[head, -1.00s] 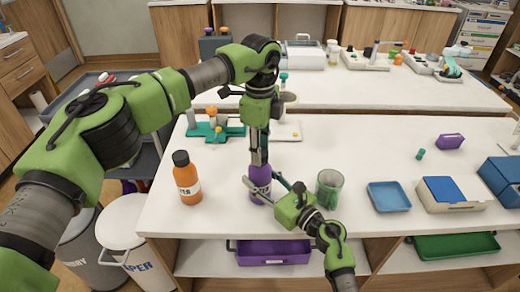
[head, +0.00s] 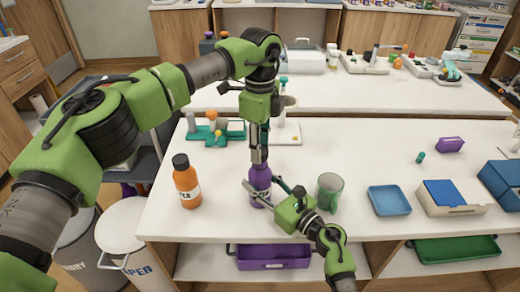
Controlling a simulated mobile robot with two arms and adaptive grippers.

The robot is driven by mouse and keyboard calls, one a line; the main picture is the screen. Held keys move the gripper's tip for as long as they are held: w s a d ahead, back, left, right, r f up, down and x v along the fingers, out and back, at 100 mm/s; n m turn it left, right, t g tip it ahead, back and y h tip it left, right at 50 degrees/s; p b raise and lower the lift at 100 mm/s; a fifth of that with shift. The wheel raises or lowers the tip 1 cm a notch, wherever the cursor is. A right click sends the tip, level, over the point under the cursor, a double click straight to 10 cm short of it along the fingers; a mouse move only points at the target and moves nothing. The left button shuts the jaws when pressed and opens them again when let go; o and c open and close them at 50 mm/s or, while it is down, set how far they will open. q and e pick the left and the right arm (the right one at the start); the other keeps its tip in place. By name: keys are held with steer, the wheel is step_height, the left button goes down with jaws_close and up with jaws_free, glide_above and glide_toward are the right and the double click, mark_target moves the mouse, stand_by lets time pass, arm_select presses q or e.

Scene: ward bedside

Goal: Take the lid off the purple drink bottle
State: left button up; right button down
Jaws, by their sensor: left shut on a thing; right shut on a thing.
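The purple drink bottle (head: 260,180) stands upright near the front of the white table. My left gripper (head: 259,157) points straight down over the bottle's top and is shut on its lid. The fingers hide most of the lid, so I cannot tell whether it is still seated on the neck. My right gripper (head: 263,194) reaches in low from the right and is shut on the bottle's body.
An orange bottle with a dark lid (head: 187,181) stands to the left. A green mug (head: 329,193) is close on the right, near my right arm. A blue tray (head: 389,200) and a white box (head: 452,197) lie farther right. A green rack (head: 214,132) stands behind.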

arm_select(q)
steer(key=shift+r, duration=0.15)
steer(key=shift+r, duration=1.9)
arm_select(e)
steer(key=c, duration=1.1)
jaws_free()
